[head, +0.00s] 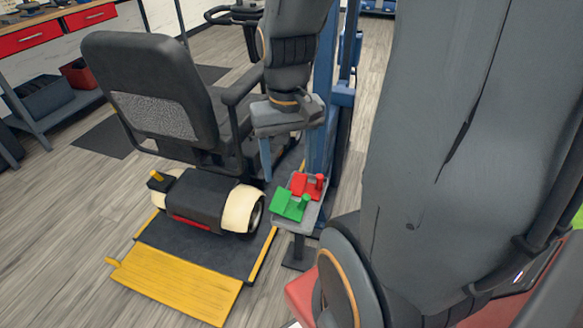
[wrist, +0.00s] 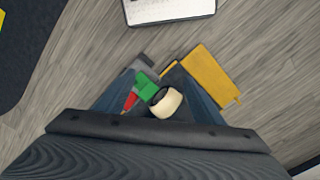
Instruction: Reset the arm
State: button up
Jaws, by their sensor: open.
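My gripper (head: 290,165) hangs with its fingers pointing down, apart and empty, in the head view. It is beside the scooter seat and above a small grey stand. In the wrist view my gripper (wrist: 157,72) shows two blue-grey fingers spread apart under the dark palm. A green piece with a peg (head: 289,205) and a red piece with a peg (head: 306,186) rest on the grey stand (head: 313,212), below the fingers. The green piece (wrist: 146,84) and part of the red piece (wrist: 130,101) show between the fingers in the wrist view.
A black scooter seat (head: 150,90) and its cream wheel (head: 243,208) stand left of my gripper, on a dark platform with a yellow ramp (head: 178,283). A blue post (head: 324,100) rises close on the right. Open wooden floor (head: 50,240) lies at left.

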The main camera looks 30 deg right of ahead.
jog(key=shift+s+a+r+n, duration=0.15)
jog(key=shift+s+a+r, duration=0.05)
jog(key=shift+s, duration=0.4)
jog(key=shift+s+a+r+n, duration=0.15)
jog(key=shift+s+a, duration=0.05)
jog(key=shift+s, duration=0.4)
jog(key=a+r+n+p, duration=0.2)
jog(key=a+r+p, duration=0.2)
jog(key=a+p, duration=0.2)
jog(key=shift+a+n, duration=0.3)
jog(key=shift+a, duration=0.3)
